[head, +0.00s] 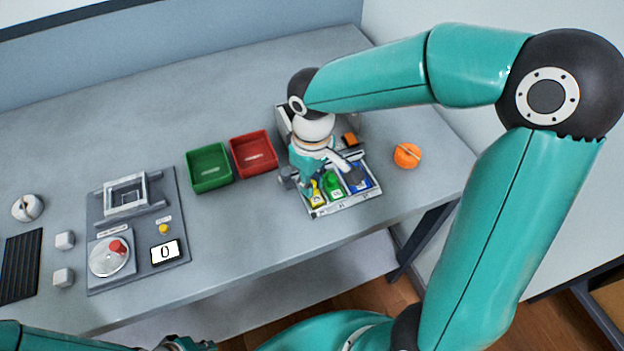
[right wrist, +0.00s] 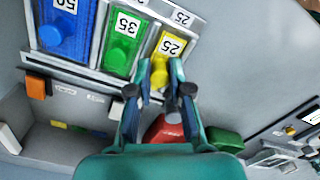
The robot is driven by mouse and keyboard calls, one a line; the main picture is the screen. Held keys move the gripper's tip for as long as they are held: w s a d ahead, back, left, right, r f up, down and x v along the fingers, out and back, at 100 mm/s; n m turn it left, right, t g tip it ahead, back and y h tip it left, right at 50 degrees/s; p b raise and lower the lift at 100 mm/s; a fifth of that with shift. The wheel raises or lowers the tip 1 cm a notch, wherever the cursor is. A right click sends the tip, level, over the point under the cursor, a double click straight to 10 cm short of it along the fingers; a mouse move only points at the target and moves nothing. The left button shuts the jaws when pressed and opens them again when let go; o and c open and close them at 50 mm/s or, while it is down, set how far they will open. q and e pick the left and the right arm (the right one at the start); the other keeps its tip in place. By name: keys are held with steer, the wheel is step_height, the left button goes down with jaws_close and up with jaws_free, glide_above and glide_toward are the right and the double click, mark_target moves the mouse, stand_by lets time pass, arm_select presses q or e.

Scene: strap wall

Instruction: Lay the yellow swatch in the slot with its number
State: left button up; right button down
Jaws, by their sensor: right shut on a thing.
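The yellow swatch (right wrist: 167,50) bears the number 25 and shows small in the head view (head: 317,197). My right gripper (right wrist: 159,72) is shut on its yellow knob; its arm partly covers the tray in the head view. The swatch is at the end of the slotted tray (head: 346,205), beside the green swatch (right wrist: 124,42) marked 35 and the blue swatch (right wrist: 68,32) marked 50. A label 25 (right wrist: 181,17) is on the tray edge by the yellow swatch. I cannot tell whether the swatch rests on the slot floor. My left gripper is not visible.
A red bin (head: 254,153) and a green bin (head: 209,167) stand left of the tray. An orange round thing (head: 407,156) is to its right. A device with a dial and display (head: 165,252) is at the left.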

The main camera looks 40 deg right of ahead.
steer(key=shift+f, duration=0.15)
stand_by(0.5)
steer(key=c, duration=0.6)
jaws_free()
steer(key=shift+r+p, duration=2.3)
steer(key=shift+r, duration=0.75)
